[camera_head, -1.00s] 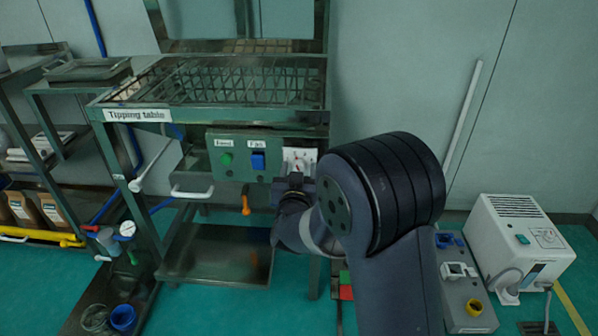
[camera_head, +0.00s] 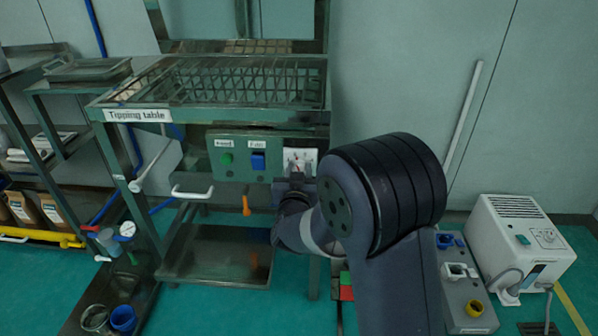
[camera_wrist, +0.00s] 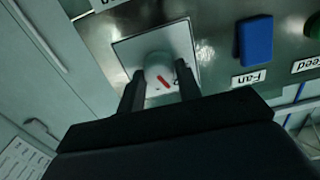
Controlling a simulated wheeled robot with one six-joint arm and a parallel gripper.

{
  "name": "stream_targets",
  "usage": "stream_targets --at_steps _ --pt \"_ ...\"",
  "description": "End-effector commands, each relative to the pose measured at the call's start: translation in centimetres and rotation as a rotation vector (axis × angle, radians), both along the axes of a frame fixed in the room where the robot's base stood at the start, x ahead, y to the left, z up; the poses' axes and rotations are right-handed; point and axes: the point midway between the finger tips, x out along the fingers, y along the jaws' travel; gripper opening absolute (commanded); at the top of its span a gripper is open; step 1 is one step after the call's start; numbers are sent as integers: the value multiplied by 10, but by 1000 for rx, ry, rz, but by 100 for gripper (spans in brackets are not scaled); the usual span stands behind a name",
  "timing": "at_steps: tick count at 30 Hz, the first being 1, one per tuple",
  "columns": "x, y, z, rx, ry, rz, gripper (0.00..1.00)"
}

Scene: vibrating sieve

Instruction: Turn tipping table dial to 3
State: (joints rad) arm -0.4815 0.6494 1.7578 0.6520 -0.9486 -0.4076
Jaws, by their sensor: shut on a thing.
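The tipping table (camera_head: 220,88) is a green metal frame with a wire rack and a "Tipping table" label (camera_head: 138,115). Its control panel holds a green Feed button (camera_head: 226,159), a blue Fan switch (camera_head: 258,161) and the dial's white plate (camera_head: 307,157) at the right end. In the wrist view the dial (camera_wrist: 160,70) is a round pale knob with a red pointer line, on a white square plate. My gripper (camera_wrist: 158,84) is shut on the dial, one dark finger on each side. The digits on the plate are mostly hidden or too small to read.
The blue Fan switch (camera_wrist: 255,40) is close beside the dial in the wrist view. A white handle (camera_head: 192,193) and an orange lever (camera_head: 246,205) are below the panel. A white machine (camera_head: 510,240) and a grey box (camera_head: 465,290) stand on the floor at the right.

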Motion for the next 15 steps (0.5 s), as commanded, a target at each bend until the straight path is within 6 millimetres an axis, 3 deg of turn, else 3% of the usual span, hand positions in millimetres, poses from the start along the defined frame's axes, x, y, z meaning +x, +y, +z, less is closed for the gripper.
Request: stream_targets --at_steps 15 --pt "0 -1 -5 309 -12 1 10"
